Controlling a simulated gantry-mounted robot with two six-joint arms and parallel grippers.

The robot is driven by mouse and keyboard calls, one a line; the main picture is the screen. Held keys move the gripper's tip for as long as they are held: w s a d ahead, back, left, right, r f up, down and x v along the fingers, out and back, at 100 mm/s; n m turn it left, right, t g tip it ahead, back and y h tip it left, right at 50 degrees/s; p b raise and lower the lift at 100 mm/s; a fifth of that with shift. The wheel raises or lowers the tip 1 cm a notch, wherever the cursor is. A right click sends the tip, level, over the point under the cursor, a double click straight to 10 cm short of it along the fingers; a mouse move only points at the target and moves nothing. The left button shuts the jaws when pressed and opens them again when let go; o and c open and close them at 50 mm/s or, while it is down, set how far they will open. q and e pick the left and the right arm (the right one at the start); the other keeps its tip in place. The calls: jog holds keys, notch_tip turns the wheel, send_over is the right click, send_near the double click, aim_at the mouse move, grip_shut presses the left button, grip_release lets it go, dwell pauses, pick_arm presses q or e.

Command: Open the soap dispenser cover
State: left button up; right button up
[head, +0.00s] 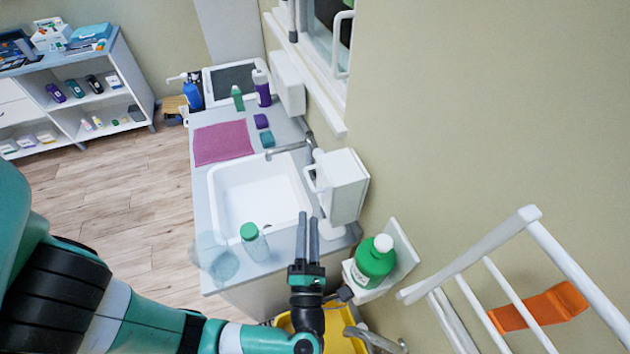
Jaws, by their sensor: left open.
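A white box-shaped dispenser (344,188) is on the wall right of the sink, with a loop-like handle on its left side. It looks like the soap dispenser, and its front cover appears closed. My left gripper (307,220) is over the counter's front edge, below and left of the dispenser in the picture. Its two dark fingers point toward the sink and are open, with nothing seen between them. I cannot tell whether they touch anything. My right gripper is not in view.
A white sink (257,195) is set in the grey counter. A clear green-capped bottle (255,242) stands left of my fingers. A green bottle (375,262) sits in a white wall holder. A white rack (490,262) is at the right. Another white box (287,82) is farther back.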

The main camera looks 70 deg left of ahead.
aim_at(309, 179)
pick_arm(q)
jog(key=p+x, duration=0.1)
jog(key=x, duration=1)
jog(key=shift+a+p, duration=0.15)
jog(key=shift+p, duration=0.15)
grip_shut()
jog(key=shift+r, duration=0.1)
dwell(0.7)
